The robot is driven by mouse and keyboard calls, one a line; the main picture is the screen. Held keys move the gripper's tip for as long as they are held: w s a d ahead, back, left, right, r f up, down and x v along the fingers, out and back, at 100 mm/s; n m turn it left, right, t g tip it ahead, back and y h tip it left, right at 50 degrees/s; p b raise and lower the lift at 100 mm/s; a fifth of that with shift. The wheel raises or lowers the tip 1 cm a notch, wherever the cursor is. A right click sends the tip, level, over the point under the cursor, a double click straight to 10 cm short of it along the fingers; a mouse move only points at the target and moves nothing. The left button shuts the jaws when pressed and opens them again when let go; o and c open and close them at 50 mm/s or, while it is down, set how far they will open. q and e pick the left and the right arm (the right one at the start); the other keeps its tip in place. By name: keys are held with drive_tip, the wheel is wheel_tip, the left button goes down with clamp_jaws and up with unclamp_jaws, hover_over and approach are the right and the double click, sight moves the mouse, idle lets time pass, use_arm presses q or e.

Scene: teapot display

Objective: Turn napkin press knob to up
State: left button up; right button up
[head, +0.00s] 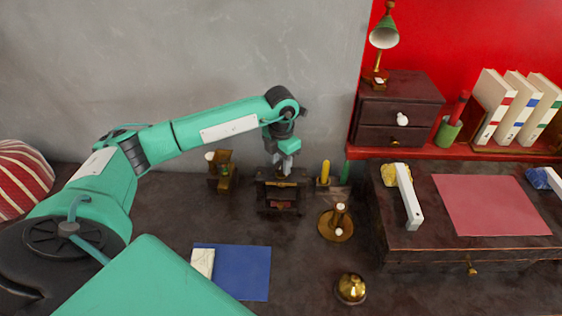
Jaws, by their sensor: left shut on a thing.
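The napkin press (279,192) is a small dark wooden frame with a reddish inside, standing upright on the dark table near the grey wall. My left arm reaches in from the left, and my left gripper (284,167) points down at the top of the press. Its fingers are shut on the knob at the top of the press. The knob itself is mostly hidden by the fingers, so I cannot tell which way it is turned. My right gripper is not in the view.
A small wooden item (222,171) stands left of the press. A yellow candle (325,173) and a round brass-based stand (336,224) are to its right. A blue mat (245,272), a brass bell (351,289) and a wooden desk (430,250) lie nearer. The table before the press is clear.

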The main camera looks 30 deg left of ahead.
sight(281, 165)
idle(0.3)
use_arm(q)
drive_tip(key=o, duration=1)
wheel_tip(281, 165, up, 14)
drive_tip(key=shift+f+b, duration=0.1)
drive_tip(key=shift+b, duration=0.4)
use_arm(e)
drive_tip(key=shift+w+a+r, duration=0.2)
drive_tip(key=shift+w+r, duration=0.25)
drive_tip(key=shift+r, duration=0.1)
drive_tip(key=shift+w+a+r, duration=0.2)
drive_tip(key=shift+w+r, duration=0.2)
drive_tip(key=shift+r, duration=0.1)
